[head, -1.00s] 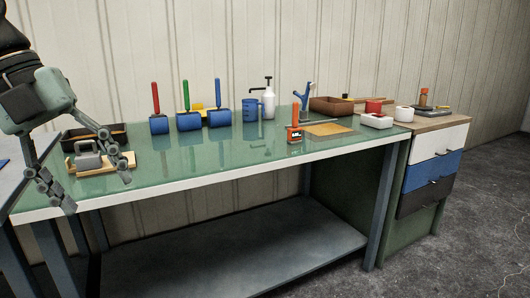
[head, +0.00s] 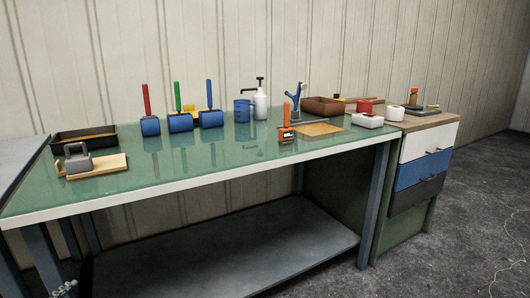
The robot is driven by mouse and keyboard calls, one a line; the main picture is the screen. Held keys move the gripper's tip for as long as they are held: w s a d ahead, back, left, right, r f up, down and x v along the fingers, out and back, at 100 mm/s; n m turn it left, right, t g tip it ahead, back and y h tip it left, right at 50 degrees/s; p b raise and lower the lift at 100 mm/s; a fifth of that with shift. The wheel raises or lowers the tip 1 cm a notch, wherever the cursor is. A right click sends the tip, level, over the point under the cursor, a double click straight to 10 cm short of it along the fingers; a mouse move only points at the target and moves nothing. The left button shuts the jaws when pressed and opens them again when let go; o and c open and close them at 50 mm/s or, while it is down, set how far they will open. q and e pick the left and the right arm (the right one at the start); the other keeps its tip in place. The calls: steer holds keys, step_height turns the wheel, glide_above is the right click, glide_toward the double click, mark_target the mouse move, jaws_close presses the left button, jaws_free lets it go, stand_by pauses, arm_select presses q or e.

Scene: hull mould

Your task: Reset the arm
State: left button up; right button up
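Only a small grey tip of my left gripper (head: 64,289) shows at the bottom left edge of the head view, low in front of the bench. Too little of it is visible to tell open from shut. The rest of my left arm is out of the picture. My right arm and gripper are not in view.
A green-topped bench (head: 200,168) has a lower shelf (head: 260,245). On it are a grey-handled tool (head: 77,160) on a wooden board (head: 108,166), a dark tray (head: 84,138), several rollers, a blue jug (head: 242,111) and a pump bottle (head: 260,103). A drawer cabinet (head: 425,142) adjoins at right.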

arm_select(q)
steer(key=s+d+f+n+g, duration=0.2)
steer(key=s+d+f+g, duration=0.2)
steer(key=s+d+f, duration=0.3)
steer(key=s+d+f+n+g+h, duration=0.1)
steer(key=s+d+f+g, duration=0.4)
steer(key=s+f, duration=0.8)
steer(key=d+f, duration=0.1)
steer(key=d, duration=0.2)
steer(key=shift+n+g, duration=0.3)
steer(key=shift+n, duration=0.1)
steer(key=shift+s, duration=0.1)
